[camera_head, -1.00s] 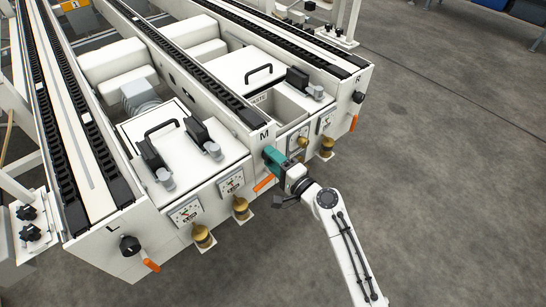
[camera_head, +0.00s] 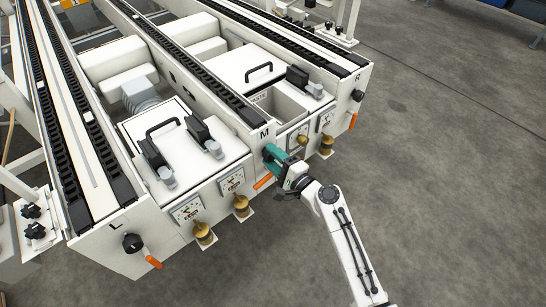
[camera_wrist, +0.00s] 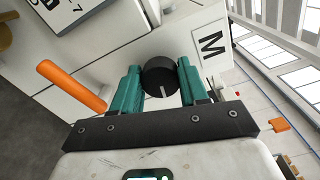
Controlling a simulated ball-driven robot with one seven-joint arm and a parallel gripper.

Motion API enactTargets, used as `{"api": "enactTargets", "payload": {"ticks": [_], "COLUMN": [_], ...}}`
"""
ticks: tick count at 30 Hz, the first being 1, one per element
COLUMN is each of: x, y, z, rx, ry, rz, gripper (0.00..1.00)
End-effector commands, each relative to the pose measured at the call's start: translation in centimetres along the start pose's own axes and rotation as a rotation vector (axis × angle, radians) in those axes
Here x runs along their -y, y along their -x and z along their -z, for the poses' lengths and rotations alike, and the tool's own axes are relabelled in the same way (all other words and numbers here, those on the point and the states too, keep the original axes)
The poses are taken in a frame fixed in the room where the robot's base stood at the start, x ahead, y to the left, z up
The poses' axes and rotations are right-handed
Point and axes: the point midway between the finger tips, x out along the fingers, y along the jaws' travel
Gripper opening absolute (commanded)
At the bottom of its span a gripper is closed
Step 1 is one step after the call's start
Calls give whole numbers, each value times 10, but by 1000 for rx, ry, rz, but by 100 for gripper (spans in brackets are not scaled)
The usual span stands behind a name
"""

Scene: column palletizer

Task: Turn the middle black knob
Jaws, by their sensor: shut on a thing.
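The middle black knob (camera_wrist: 159,76) is round with a white line on its face. In the wrist view it sits beside the "M" label (camera_wrist: 211,45), between the two teal fingers of my gripper (camera_wrist: 161,82), which is shut on it. The white line points toward the gripper's body. In the head view my gripper (camera_head: 270,154) is at the machine's front face just below the "M" mark (camera_head: 264,134), and its fingers hide the knob there.
An orange handle (camera_wrist: 72,86) sticks out close to the gripper's left finger. Similar black knobs are at "L" (camera_head: 132,243) and "R" (camera_head: 358,96). Gauges (camera_head: 187,211) and brass fittings (camera_head: 203,233) line the front face. The floor (camera_head: 450,200) at right is clear.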

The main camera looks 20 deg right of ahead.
Motion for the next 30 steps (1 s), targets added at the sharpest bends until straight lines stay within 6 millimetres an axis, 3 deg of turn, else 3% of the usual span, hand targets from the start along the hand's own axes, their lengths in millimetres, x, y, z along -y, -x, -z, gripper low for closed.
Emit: {"api": "enactTargets", "payload": {"ticks": [8,17,22,30], "x": [-1,0,0,0], "y": [0,3,24,76], "z": [1,0,1,1], "rx": [-2,-1,-4,-5], "ry": [1,1,1,0], "rz": [-1,-1,-2,-2], "gripper": [68,69,69,69]}}
